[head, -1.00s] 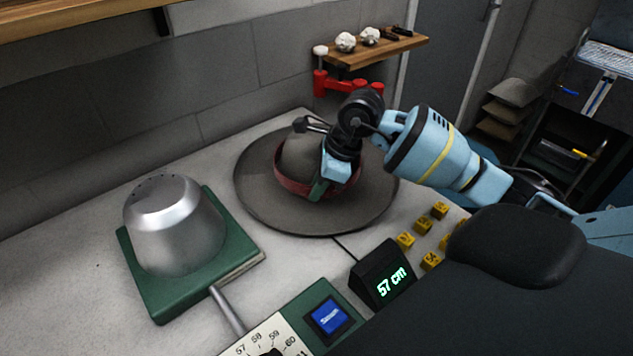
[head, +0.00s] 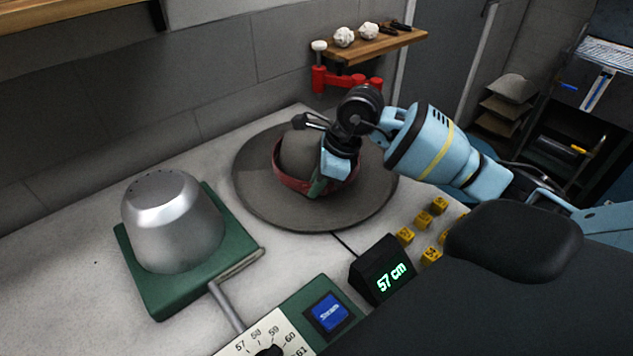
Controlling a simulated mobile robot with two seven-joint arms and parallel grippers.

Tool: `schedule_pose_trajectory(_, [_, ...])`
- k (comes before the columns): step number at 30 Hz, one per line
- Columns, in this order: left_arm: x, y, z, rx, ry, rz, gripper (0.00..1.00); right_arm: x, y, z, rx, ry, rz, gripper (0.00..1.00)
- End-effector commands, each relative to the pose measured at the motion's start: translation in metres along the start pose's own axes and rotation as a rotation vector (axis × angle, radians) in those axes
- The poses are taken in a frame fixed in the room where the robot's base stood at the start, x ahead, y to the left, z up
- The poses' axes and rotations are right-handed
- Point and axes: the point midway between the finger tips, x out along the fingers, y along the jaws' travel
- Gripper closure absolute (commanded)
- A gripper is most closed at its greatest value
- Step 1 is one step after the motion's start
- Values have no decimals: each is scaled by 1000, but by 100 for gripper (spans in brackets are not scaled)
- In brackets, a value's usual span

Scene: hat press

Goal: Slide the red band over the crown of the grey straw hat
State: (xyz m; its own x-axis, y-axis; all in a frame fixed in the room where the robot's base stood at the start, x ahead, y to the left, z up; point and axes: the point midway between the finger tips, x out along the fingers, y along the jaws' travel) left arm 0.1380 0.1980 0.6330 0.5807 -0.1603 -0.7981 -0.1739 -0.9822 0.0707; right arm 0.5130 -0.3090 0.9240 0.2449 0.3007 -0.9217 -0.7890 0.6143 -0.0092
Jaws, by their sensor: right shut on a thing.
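The grey straw hat (head: 260,203) lies brim down on the pale table, with its rounded crown (head: 298,153) pointing up. The red band (head: 290,180) is around the crown, low down near the brim. Whether it touches the brim all the way round cannot be told. My right gripper (head: 318,186) is shut on the near right part of the red band, beside the crown. My arm hides the right side of the crown and part of the band. My left gripper is out of view.
A metal dome (head: 172,222) on a green base (head: 150,297) stands left of the hat. A black display (head: 383,269) reading 57 cm and several yellow blocks (head: 405,236) are at the front right. A red clamp (head: 340,80) and wooden shelf (head: 375,48) are behind.

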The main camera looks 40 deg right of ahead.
Motion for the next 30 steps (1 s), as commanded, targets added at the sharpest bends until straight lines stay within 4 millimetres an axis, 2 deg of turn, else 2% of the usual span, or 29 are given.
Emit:
schedule_pose_trajectory(1, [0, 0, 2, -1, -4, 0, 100, 6, 2, -3, 3, 9, 9, 100])
schedule_pose_trajectory(10, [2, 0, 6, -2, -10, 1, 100, 14, 4, -8, 6, 16, 17, 100])
schedule_pose_trajectory(23, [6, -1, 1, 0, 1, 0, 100, 16, 4, -9, 10, 18, 22, 100])
schedule_pose_trajectory(24, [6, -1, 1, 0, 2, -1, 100, 16, 4, -9, 10, 18, 23, 83])
schedule_pose_trajectory(28, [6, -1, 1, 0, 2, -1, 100, 17, 5, -9, 11, 17, 23, 66])
schedule_pose_trajectory(30, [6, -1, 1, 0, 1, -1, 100, 17, 5, -9, 11, 17, 23, 61])
